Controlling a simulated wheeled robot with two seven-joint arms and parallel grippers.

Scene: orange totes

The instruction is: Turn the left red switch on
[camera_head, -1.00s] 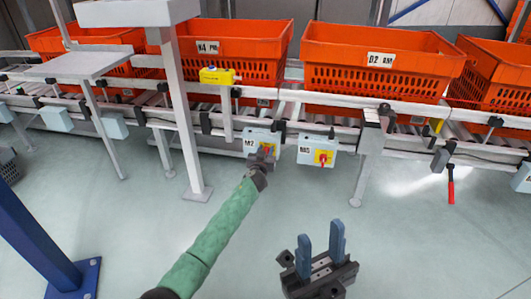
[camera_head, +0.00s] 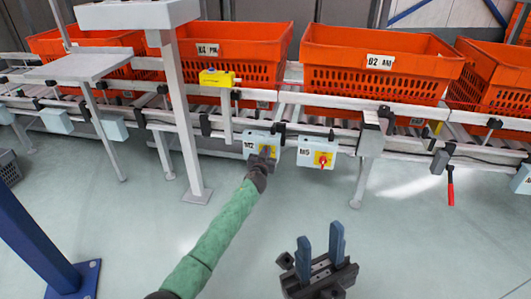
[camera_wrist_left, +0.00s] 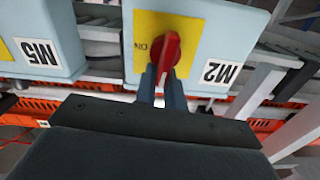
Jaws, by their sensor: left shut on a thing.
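The left switch box M2 (camera_head: 251,138) hangs on the conveyor's front rail, and the right box M5 (camera_head: 310,145) is beside it. In the left wrist view the red switch (camera_wrist_left: 170,52) of M2 sits on a yellow plate (camera_wrist_left: 147,36) with "ON" printed on it. My left gripper (camera_head: 264,157) is at the front of M2, and its fingers (camera_wrist_left: 162,82) are shut on the red switch's handle. In the head view my arm and gripper hide most of that switch. M5's red switch (camera_head: 322,160) is in plain view. My right gripper (camera_head: 319,245) is open and empty, low in front.
Orange totes (camera_head: 375,75) stand on the roller conveyor behind the boxes. A grey post (camera_head: 185,120) rises left of my left arm, and a blue post (camera_head: 35,240) stands further left. The floor (camera_head: 420,235) right of my right gripper is clear.

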